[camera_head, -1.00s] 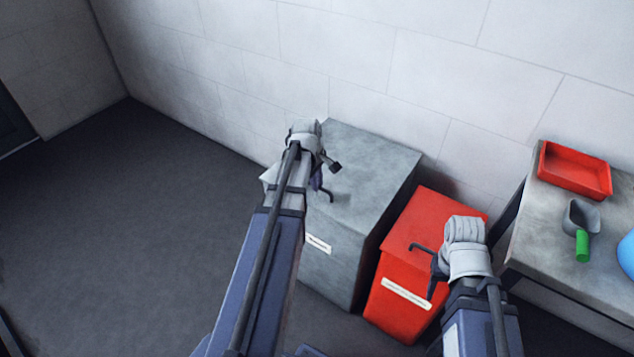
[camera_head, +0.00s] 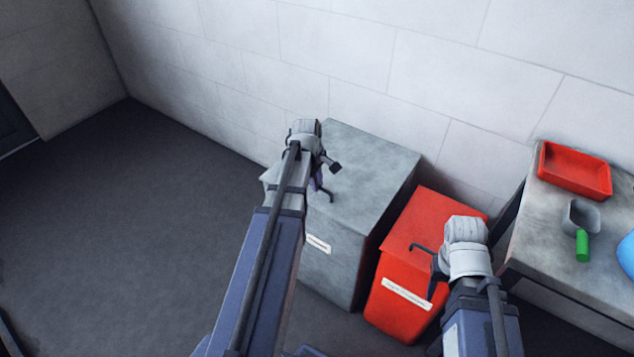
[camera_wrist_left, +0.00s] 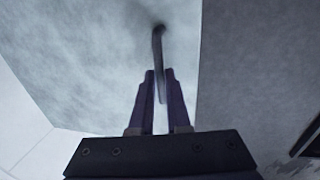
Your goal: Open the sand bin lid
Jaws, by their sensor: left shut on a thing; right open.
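A grey bin (camera_head: 375,165) with a flat lid stands against the wall, its front label (camera_head: 318,243) too small to read. Its lid lies flat and looks closed. A dark bent handle (camera_head: 328,194) rises from the lid. My left gripper (camera_head: 317,181) is over the near left part of the lid, shut on this handle; in the left wrist view the handle (camera_wrist_left: 158,45) runs down between the fingers (camera_wrist_left: 159,85). My right gripper (camera_head: 436,275) is open and empty, in front of a red bin (camera_head: 400,275), whose label is also unreadable.
The red bin, with its own dark handle (camera_head: 418,247), stands right of the grey one. A table (camera_head: 545,215) at the right holds a red tray (camera_head: 575,185), a scoop with green handle (camera_head: 582,245) and a blue thing (camera_head: 627,253). The floor at left is clear.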

